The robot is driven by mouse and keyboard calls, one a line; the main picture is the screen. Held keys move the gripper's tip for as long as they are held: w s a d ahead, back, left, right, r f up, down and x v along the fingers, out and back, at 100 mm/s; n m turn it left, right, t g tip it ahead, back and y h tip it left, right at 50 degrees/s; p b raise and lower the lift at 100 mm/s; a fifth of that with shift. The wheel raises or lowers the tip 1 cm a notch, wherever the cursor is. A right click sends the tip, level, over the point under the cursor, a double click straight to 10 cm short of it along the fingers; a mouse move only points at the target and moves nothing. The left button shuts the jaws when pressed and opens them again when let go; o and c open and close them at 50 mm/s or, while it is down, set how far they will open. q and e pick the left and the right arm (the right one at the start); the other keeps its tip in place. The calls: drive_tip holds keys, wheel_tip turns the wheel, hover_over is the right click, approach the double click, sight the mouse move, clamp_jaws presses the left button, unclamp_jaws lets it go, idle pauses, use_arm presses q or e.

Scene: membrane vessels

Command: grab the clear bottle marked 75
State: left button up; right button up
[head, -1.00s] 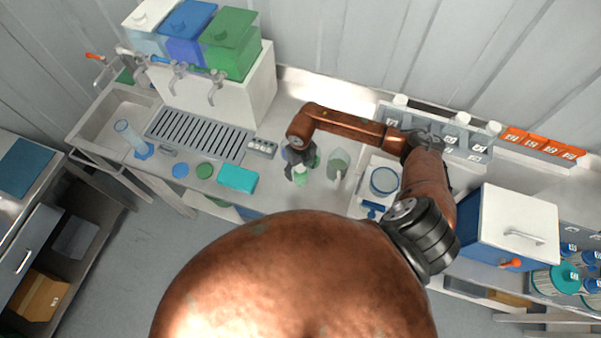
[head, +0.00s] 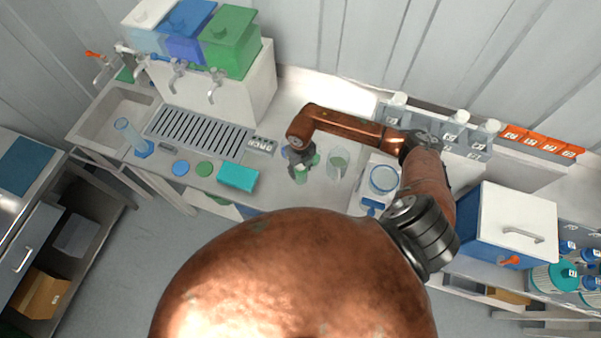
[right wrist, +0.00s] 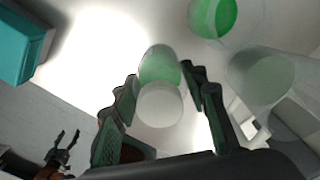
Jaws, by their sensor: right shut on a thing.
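My right gripper (head: 299,170) is over the counter, with its jaws around a small clear bottle (head: 301,178) holding something green. In the right wrist view the gripper (right wrist: 160,100) has its fingers on both sides of this bottle, which has a white cap (right wrist: 160,104). No marking can be read on it, so I cannot tell whether it is the one marked 75. A clear vessel with green in it (head: 338,164) stands just right of the gripper. My left gripper (right wrist: 64,148) shows small at the lower left of the right wrist view, fingers apart and empty.
A teal box (head: 237,177) and green and blue lids (head: 204,169) lie to the left. Another round green-filled vessel (right wrist: 213,14) is close to the held bottle. A rack of white-capped bottles (head: 456,130) stands behind my right arm. A blue-and-white box (head: 508,225) is at right.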

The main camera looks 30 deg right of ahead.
drive_tip(key=shift+c, duration=0.9)
drive_tip(key=shift+r, duration=0.15)
